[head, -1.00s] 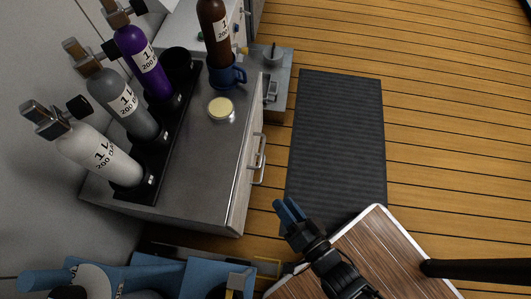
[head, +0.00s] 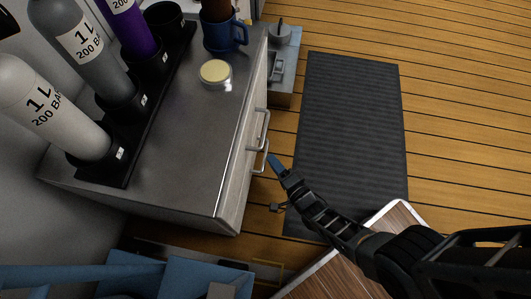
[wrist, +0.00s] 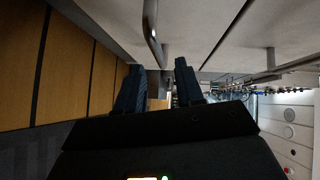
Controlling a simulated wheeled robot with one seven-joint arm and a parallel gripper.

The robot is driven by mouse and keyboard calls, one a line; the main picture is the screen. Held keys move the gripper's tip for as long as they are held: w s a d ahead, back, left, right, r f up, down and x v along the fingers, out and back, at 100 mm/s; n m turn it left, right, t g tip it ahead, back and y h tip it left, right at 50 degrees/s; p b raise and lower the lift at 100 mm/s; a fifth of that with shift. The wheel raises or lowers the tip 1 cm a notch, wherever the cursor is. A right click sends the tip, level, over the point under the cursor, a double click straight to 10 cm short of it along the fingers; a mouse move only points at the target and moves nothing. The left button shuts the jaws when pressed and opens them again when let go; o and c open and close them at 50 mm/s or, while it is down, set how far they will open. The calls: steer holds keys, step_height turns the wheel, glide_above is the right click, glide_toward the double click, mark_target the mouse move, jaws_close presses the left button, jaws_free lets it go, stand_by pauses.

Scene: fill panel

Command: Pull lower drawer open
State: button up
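A grey metal-topped cabinet (head: 190,140) has two drawer handles on its right side. The lower drawer's handle (head: 260,161) shows in the head view beneath the upper handle (head: 264,127). My gripper (head: 274,162) is just to the right of the lower handle. In the wrist view my gripper (wrist: 160,78) is open, its two blue fingers apart with nothing between them. The lower handle (wrist: 152,32) lies just ahead of the fingertips there, and the upper handle (wrist: 272,62) is farther right. The drawers look shut. I cannot tell whether a finger touches the handle.
Gas bottles (head: 50,108) in a black rack, a blue mug (head: 224,36) and a round yellow-lidded dish (head: 215,72) stand on the cabinet. A dark mat (head: 350,125) lies on the open wooden floor. A wood-topped surface (head: 396,219) sits below my arm.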

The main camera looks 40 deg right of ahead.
mark_target(266, 152)
steer(key=w, duration=0.2)
steer(key=w+b, duration=0.1)
steer(key=w+f+b, duration=0.1)
steer(key=w, duration=0.1)
steer(key=shift+w, duration=0.35)
steer(key=shift+r, duration=0.1)
jaws_close()
